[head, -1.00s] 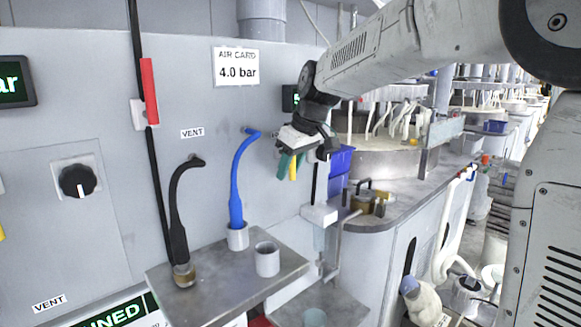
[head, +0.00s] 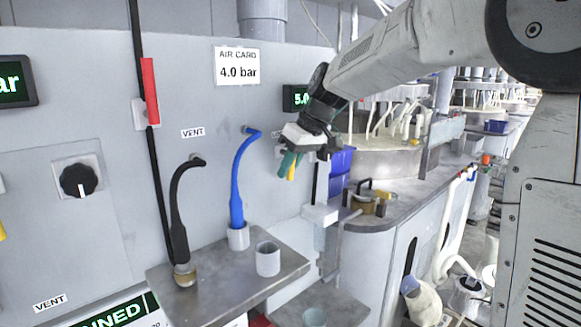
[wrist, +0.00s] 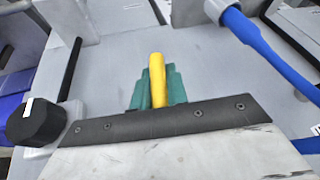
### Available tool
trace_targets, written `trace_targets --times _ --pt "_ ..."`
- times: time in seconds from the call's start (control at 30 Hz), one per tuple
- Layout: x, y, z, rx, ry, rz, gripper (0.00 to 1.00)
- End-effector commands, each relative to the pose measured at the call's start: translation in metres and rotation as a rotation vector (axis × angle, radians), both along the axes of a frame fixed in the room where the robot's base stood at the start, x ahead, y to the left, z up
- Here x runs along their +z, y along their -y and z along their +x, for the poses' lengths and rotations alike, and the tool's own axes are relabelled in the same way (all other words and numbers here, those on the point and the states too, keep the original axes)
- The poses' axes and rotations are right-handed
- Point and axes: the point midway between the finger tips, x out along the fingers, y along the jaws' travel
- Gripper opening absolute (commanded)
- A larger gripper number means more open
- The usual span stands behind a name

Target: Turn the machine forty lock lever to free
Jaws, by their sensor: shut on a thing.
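The lock lever (wrist: 157,80) is yellow and sits between the green fingers of my gripper (wrist: 157,95) in the wrist view. My gripper is shut on it. In the head view my gripper (head: 290,165) is at the grey panel, right of the blue hose, and a bit of yellow shows at its fingers. The lever's mount and markings are hidden behind the gripper, so I cannot read its position.
A blue hose (head: 237,185) and a black hose (head: 178,215) hang left of my gripper over a metal shelf (head: 215,290) with a grey cup (head: 267,258). A black knob (wrist: 37,122) is close in the wrist view. Blue bins (head: 341,160) stand just right.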

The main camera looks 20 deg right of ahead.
Motion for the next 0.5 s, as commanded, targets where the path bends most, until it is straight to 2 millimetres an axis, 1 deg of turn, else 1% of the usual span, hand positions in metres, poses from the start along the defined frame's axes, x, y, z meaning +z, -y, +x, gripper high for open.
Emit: trace_targets --times 0.5 --pt "0.0054 -0.0091 -0.004 -0.003 -0.184 0.444 0.0"
